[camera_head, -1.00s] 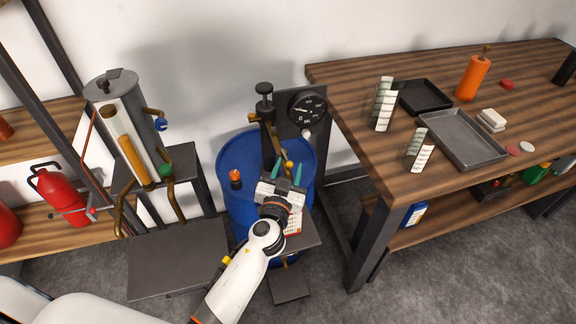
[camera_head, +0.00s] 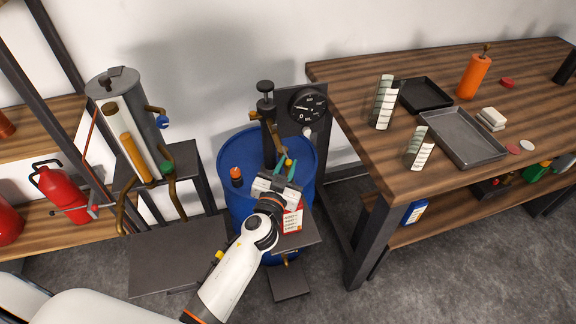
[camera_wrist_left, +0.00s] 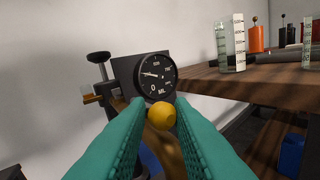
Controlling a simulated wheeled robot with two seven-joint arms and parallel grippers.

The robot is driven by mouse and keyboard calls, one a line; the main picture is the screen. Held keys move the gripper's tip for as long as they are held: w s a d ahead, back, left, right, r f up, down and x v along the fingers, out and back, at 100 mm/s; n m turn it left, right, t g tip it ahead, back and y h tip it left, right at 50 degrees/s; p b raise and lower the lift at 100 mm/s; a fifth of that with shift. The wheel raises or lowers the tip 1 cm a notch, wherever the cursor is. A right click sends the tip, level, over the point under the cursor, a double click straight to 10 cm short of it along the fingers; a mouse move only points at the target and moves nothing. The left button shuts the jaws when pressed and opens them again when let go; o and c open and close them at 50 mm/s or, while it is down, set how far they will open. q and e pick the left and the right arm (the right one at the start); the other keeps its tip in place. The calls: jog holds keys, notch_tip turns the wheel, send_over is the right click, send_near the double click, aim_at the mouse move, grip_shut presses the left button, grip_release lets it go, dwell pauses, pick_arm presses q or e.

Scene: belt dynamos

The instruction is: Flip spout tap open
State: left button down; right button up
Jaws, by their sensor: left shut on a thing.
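The blue drum (camera_head: 238,203) carries a hand pump with a black knob (camera_head: 265,87) and a brass spout (camera_head: 277,134). In the left wrist view a yellow ball knob (camera_wrist_left: 162,116) sits at the fingertips, with a curved brass piece (camera_wrist_left: 165,150) below it. My left gripper (camera_head: 286,167) has teal fingers and is shut on this tap lever, beside the pump; it fills the lower left wrist view (camera_wrist_left: 158,128). The fingers hide part of the lever, and the spout's outlet cannot be made out. My right gripper is not in view.
A round dial (camera_head: 308,105) on a dark plate stands just behind the spout. The wooden bench (camera_head: 350,110) with trays and striped measuring cylinders is at the right. A grey cylinder (camera_head: 140,115) with brass pipes stands at the left. A red-and-white can (camera_head: 292,220) is beneath the gripper.

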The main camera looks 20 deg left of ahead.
pick_arm(q)
jog(key=shift+h, duration=0.4)
jog(key=shift+r, duration=0.1)
jog(key=c, duration=1.3)
grip_release()
jog(key=s+b, duration=0.2)
jog(key=s, duration=1)
jog(key=shift+b, duration=0.35)
